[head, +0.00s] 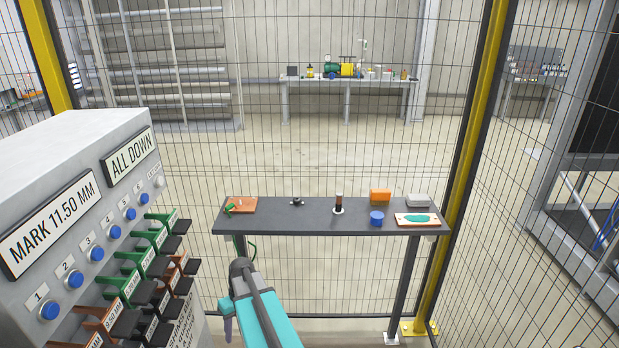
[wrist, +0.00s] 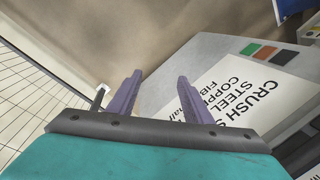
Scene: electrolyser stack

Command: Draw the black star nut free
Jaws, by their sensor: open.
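The wrist view shows no star nut. In the head view my teal arm reaches up from the bottom edge, in front of the bench and well short of the dark piece.
A grey panel (head: 60,165) with blue buttons and levers stands left. A printed sign (wrist: 235,95) lies beyond my fingers.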

